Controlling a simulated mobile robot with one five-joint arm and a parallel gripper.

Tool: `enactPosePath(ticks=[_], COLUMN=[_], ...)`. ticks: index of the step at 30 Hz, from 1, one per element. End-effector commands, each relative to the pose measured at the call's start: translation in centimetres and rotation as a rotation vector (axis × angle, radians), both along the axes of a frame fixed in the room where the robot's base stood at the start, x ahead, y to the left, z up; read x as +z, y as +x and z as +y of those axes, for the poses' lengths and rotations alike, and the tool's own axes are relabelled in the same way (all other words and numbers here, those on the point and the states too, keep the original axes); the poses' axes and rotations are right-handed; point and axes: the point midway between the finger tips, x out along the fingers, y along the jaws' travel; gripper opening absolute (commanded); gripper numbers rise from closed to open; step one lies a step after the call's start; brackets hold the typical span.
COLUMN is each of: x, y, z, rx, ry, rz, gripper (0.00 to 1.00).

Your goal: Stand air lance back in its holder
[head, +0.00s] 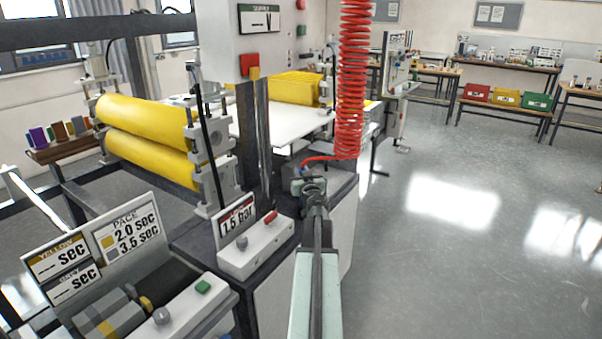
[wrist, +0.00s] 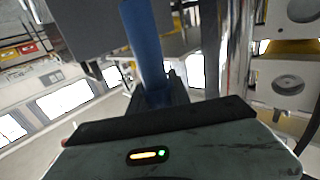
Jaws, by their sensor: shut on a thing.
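My gripper (head: 313,188) is at the end of my arm in the middle of the head view, near the dark machine top. In the wrist view its dark jaws (wrist: 158,98) are shut around a blue bar, which I take to be the air lance (wrist: 143,40). The lance extends up out of that picture, so its far end is hidden. In the head view the lance is hard to tell from the gripper. A red coiled hose (head: 352,80) hangs just beyond, and its lower end runs left towards the gripper. I cannot clearly make out the holder.
Yellow rollers (head: 147,117) and a grey upright cabinet (head: 240,45) stand to the left. A control box with a 1.5 bar sign (head: 237,220) is left of my arm. Open floor (head: 450,250) lies to the right, with benches and coloured bins (head: 507,98) at the back.

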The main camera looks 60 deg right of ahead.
Motion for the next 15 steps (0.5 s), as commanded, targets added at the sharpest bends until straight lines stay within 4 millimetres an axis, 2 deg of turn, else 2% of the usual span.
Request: enactPosePath(ticks=[15], x=[-1.4], y=[0.0], z=[0.0], rx=[0.000], ry=[0.000], rz=[0.000], gripper=[0.00])
